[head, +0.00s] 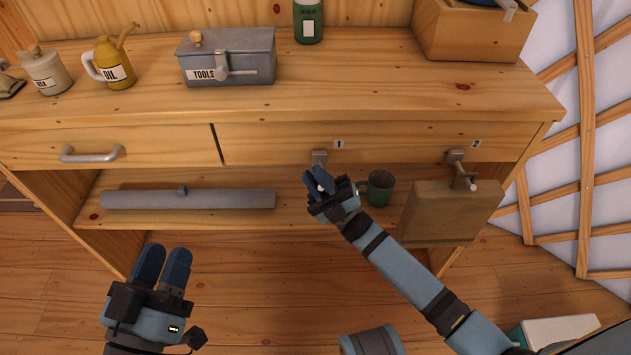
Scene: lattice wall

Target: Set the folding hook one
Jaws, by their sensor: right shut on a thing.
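Folding hook one (319,157) is a small grey metal piece on the front of the bench, beside the label 1 (339,144). My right gripper (318,178) reaches up to it from below and is shut on it. The fingers cover its lower part, so how far it is folded is hidden. My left gripper (164,262) is over the floor at lower left, away from the bench, with nothing seen in it. Its fingers lie close together at this angle, and I cannot tell whether they are open.
Hook two (455,157) sticks out at right, with a brown board-like piece (446,211) hanging at it. The lower shelf holds a green mug (380,187) and a grey tube (188,198). A toolbox (228,58) and oil can (112,63) stand on top.

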